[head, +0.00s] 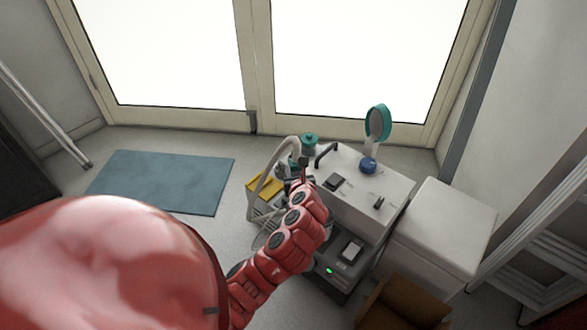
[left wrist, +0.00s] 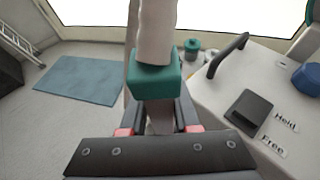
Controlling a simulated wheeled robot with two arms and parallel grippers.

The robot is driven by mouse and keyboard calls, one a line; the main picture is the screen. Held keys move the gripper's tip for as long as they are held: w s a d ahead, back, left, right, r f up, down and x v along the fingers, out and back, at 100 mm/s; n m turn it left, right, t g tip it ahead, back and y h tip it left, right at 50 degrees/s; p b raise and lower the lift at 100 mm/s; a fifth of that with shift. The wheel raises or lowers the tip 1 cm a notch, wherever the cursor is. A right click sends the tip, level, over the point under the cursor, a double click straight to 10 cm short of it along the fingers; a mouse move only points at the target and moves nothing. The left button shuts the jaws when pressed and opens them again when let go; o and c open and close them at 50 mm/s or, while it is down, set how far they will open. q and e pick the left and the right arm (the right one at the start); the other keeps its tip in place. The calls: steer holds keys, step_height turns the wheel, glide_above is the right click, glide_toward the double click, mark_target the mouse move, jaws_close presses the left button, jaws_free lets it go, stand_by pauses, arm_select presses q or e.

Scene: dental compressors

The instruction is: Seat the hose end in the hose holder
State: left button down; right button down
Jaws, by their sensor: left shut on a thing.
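The pale beige hose (head: 268,165) arches up from the left side of the white compressor cabinet (head: 345,185) toward my left gripper (head: 304,168). In the left wrist view the hose (left wrist: 156,30) runs down into a teal block (left wrist: 156,80), with a grey stem (left wrist: 160,118) below it. I cannot tell which part is the hose holder. My right gripper is not in view.
A black handle (head: 326,153), a dark switch (head: 335,182) and a toggle (head: 379,203) are on the cabinet top. Beside it are a yellow item (head: 265,187), a white box (head: 440,225) and an open brown carton (head: 400,308). A blue mat (head: 165,182) lies on clear floor.

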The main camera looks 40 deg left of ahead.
arm_select(q)
steer(key=shift+f, duration=0.1)
steer(key=shift+f, duration=1.75)
